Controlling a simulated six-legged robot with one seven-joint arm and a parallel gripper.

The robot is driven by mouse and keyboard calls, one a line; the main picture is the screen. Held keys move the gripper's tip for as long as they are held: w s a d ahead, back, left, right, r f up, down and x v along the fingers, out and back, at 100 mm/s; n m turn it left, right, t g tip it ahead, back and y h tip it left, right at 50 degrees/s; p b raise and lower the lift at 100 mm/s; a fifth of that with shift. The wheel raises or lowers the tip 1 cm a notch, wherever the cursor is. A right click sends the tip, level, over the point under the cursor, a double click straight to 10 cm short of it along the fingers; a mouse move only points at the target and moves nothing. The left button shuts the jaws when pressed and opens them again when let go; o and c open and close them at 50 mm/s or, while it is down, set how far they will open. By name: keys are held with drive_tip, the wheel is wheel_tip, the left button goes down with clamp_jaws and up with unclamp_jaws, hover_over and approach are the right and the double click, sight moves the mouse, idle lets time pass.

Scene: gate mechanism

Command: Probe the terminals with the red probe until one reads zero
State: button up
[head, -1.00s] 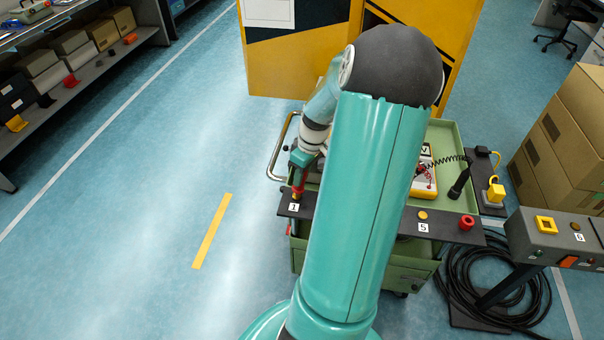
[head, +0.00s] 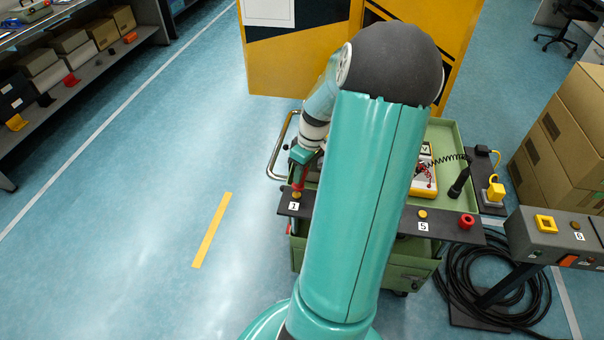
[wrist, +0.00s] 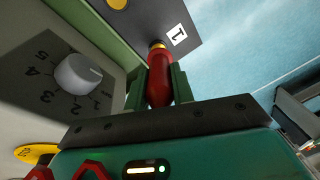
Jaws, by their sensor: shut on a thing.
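My gripper (wrist: 158,88) is shut on the red probe (wrist: 160,77), which sits between its two green fingers. In the head view, my gripper (head: 299,176) is at the left end of the dark terminal strip (head: 386,226). The probe's tip is at the yellow terminal by label 1 (wrist: 178,36); I cannot tell if they touch. Terminal 5 (head: 422,214) shows farther right on the strip. The yellow meter (head: 427,180) is partly hidden behind my arm, and its reading cannot be made out. Terminals between 1 and 5 are hidden by my arm.
A grey dial (wrist: 78,73) with numbers around it is beside my gripper. A black probe (head: 459,183) with a coiled cord stands on the green cart (head: 445,135). A grey panel (head: 548,237) and cardboard boxes (head: 567,140) are at right. Floor at left is clear.

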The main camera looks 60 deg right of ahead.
drive_tip(key=shift+w+a+v, duration=0.1)
drive_tip(key=shift+a+v, duration=0.05)
drive_tip(key=shift+v, duration=0.8)
drive_tip(key=shift+w+a+v, duration=0.15)
drive_tip(key=shift+a+v, duration=0.05)
drive_tip(key=shift+v, duration=0.75)
drive_tip(key=shift+w, duration=0.1)
